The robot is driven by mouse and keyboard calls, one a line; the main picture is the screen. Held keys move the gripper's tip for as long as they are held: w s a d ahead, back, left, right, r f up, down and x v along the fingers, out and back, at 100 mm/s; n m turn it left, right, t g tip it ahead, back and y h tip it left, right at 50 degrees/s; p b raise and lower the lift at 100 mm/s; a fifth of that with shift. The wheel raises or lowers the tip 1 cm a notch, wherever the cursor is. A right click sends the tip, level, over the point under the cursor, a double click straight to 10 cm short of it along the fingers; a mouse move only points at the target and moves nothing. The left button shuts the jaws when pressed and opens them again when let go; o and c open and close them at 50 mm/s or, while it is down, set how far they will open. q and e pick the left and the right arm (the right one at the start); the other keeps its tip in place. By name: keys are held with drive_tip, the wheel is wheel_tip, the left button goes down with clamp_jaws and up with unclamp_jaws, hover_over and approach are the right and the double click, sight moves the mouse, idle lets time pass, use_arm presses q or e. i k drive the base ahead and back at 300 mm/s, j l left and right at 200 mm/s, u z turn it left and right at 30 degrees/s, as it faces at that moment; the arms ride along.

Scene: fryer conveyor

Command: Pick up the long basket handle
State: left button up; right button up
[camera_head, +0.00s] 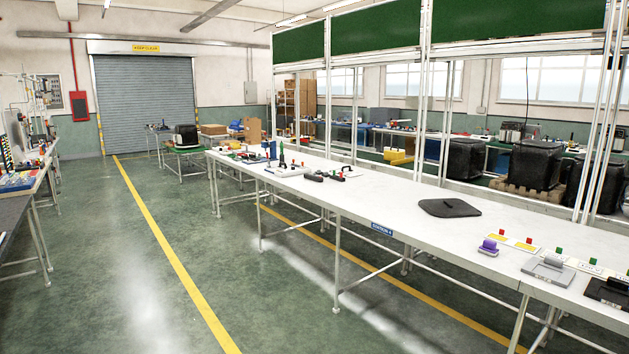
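No basket or long basket handle can be made out in the head view. A long white worktable (372,199) runs from the middle back to the right front. Small dark items (318,177) with a red part beside them lie on its far half, too small to identify. A flat dark pad (449,208) lies on the table's middle. Neither of my grippers is in view.
A purple-topped block (488,246) and a grey device (548,269) sit at the table's near right end. Another bench (22,182) with parts stands at the left. Green floor (120,265) between them is open. Black bins (535,163) stand behind the table.

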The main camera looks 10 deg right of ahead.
sight(311, 177)
drive_tip(key=i+u, duration=0.1)
drive_tip(key=i, duration=4.35)
drive_tip(key=i+z, duration=0.15)
drive_tip(key=i, duration=0.85)
